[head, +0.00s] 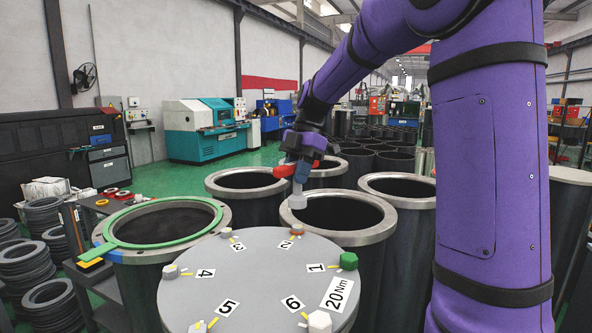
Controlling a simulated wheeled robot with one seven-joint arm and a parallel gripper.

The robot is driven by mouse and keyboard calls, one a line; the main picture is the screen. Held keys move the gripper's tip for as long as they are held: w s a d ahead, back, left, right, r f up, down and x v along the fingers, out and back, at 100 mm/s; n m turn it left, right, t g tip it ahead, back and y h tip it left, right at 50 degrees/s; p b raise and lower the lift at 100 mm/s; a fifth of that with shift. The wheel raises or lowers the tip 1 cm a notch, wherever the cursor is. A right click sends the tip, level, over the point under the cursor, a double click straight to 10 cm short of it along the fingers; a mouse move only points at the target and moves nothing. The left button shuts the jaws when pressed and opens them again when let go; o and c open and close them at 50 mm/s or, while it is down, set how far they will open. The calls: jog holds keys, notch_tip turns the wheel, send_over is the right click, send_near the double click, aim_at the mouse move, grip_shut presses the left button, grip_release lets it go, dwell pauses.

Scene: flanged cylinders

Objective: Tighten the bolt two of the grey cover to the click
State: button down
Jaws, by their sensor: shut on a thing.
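The round grey cover (262,262) lies in front of me with numbers 1 to 6 and a "20 Nm" label (339,294). Bolt two (297,230) stands at its far edge by the number 2, with orange at its base. Bolt one (348,261) is green; the other bolts look pale. My gripper (302,163) is shut on a red and grey-blue tool (302,172) with a pale grey socket (297,199) at its lower end. The socket hangs above bolt two in the picture, with a visible gap. The fingertips are small and partly hidden.
Open flanged cylinders (245,180) stand close behind the cover. A cylinder with a green ring (112,232) on its rim is at left. Flange rings (45,257) are stacked at far left. My purple arm fills the right side. The air above the cover is clear.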

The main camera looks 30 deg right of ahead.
aim_at(297, 197)
jog(key=shift+f, duration=2)
jog(key=shift+f, duration=1.4)
dwell(0.5)
jog(key=m+t, duration=0.1)
jog(key=m, duration=0.2)
jog(key=shift+f, duration=0.1)
jog(key=m+t, duration=0.1)
jog(key=m, duration=0.2)
jog(key=shift+w+m+t, duration=0.1)
jog(key=shift+m+t, duration=0.2)
jog(key=shift+m, duration=0.1)
jog(key=m+t, duration=0.1)
jog(key=m, duration=0.2)
jog(key=shift+f+m+h, duration=0.1)
jog(key=shift+m+h, duration=0.2)
jog(key=shift+d+f+m+t+h, duration=0.1)
jog(key=shift+m+t+h, duration=0.55)
jog(key=shift+m, duration=1.25)
